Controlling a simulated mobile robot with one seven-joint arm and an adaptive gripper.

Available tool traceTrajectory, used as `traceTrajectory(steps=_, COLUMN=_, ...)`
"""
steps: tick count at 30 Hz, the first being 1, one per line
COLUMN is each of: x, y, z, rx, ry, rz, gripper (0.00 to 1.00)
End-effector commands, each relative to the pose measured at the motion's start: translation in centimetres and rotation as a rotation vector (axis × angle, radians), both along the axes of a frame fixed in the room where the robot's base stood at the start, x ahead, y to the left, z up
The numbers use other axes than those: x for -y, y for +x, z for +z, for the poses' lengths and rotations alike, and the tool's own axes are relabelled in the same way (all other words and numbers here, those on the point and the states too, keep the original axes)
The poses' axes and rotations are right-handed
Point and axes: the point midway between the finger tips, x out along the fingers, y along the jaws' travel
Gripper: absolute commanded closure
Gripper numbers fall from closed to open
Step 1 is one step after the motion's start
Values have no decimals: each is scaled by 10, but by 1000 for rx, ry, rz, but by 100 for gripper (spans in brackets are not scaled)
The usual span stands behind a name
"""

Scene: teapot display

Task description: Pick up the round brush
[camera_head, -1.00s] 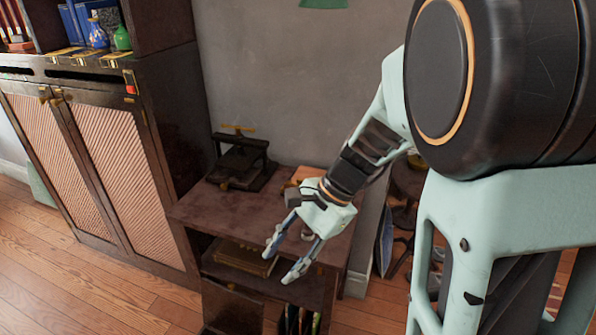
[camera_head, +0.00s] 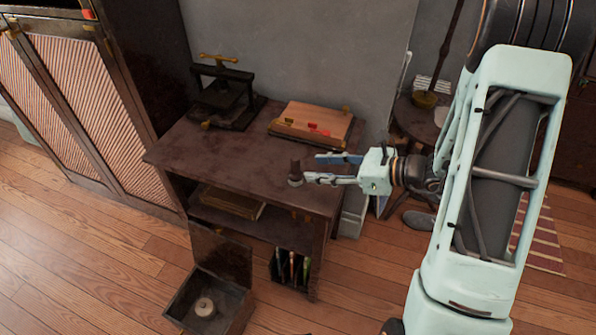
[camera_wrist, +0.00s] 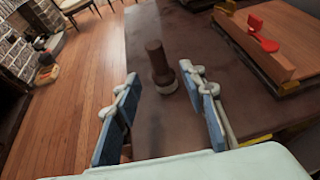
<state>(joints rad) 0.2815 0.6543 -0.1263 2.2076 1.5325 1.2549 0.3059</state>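The round brush (camera_head: 295,174) stands upright near the right front part of the dark wooden table (camera_head: 215,160). It has a dark brown handle and a pale round base. My gripper (camera_head: 314,168) is open and comes in low from the right, with its blue-padded fingers pointing at the brush. In the wrist view the brush (camera_wrist: 158,66) stands just ahead of the gap between my open fingertips (camera_wrist: 161,80), roughly centred. Nothing is held.
A wooden board with red pieces (camera_head: 314,122) lies behind the brush, close to my fingers. A dark press (camera_head: 222,95) stands at the back left. An open box (camera_head: 205,298) is on the floor. The table's left part is clear.

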Motion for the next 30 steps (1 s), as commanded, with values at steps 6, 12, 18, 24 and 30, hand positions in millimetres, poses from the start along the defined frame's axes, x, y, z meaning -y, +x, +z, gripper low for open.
traceTrajectory(steps=6, x=-21, y=9, z=-10, rx=0, ry=-2, rz=1, gripper=62)
traceTrajectory(steps=12, x=-41, y=17, z=-18, rx=-2, ry=-1, rz=6, gripper=62)
traceTrajectory(steps=18, x=-62, y=28, z=-26, rx=-1, ry=-3, rz=4, gripper=62)
traceTrajectory(steps=24, x=-66, y=30, z=-28, rx=0, ry=-3, rz=0, gripper=62)
traceTrajectory(steps=30, x=-66, y=30, z=-27, rx=0, ry=-2, rz=0, gripper=73)
